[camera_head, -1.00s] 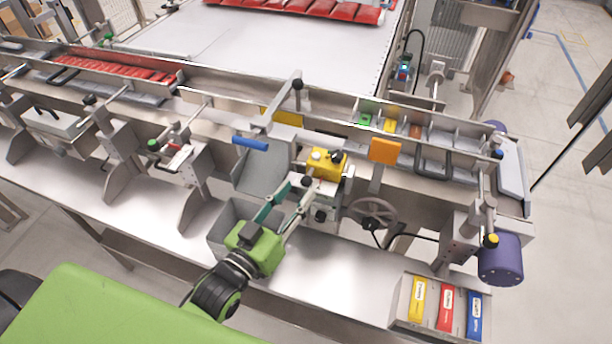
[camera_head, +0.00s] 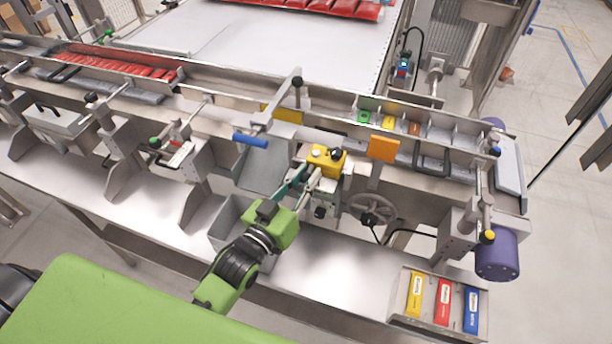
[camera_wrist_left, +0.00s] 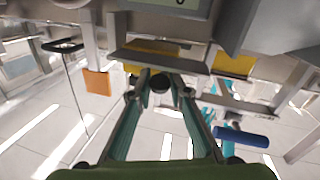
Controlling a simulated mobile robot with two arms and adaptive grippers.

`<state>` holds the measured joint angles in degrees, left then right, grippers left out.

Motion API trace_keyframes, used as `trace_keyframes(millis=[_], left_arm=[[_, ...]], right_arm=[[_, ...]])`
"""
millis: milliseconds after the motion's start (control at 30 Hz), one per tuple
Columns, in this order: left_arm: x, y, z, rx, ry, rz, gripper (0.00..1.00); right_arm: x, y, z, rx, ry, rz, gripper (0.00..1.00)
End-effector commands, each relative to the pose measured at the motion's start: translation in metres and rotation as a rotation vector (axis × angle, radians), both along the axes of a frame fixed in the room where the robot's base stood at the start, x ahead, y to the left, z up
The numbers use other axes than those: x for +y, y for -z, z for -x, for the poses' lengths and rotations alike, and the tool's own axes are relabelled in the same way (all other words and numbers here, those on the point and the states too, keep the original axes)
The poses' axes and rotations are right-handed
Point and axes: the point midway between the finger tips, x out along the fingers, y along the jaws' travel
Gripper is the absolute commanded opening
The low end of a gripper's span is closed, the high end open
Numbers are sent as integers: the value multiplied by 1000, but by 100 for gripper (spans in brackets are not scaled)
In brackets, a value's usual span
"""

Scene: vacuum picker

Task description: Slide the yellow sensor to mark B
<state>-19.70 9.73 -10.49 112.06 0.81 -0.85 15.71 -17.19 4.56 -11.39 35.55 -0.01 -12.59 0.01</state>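The yellow sensor (camera_head: 326,160) is a small yellow block with a dark knob on top, mounted on the near side of the conveyor frame, in the middle of the head view. My left gripper (camera_head: 309,177) reaches up to it from the near side. In the left wrist view the two teal fingers (camera_wrist_left: 161,84) stand apart with a dark round knob (camera_wrist_left: 160,82) between their tips. I cannot tell whether they touch it. Part of a yellow face (camera_wrist_left: 150,68) shows just beyond. Mark B cannot be made out. My right gripper is not in view.
An orange plate (camera_head: 383,149) stands just right of the sensor, with a handwheel (camera_head: 371,208) below. A blue-handled lever (camera_head: 250,140) is to the left. A grey bin (camera_head: 226,222) stands below my arm. A tray (camera_head: 402,311) of coloured packs sits front right.

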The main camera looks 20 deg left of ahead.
Motion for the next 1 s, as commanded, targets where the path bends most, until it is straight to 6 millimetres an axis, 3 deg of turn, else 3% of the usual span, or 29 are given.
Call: trace_keyframes(millis=[267, 500, 533, 567, 1000], left_arm=[[20, -1, -1, 1, -1, -2, 0], [20, 0, -1, -1, -1, 0, 0], [20, 0, -1, -1, -1, 0, 26], [20, 0, -1, -1, -1, 0, 33], [21, 1, 4, 1, -1, 0, 35]], right_arm=[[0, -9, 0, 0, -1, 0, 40], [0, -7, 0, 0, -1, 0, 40], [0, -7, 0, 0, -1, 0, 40], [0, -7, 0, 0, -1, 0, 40], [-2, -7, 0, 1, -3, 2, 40]])
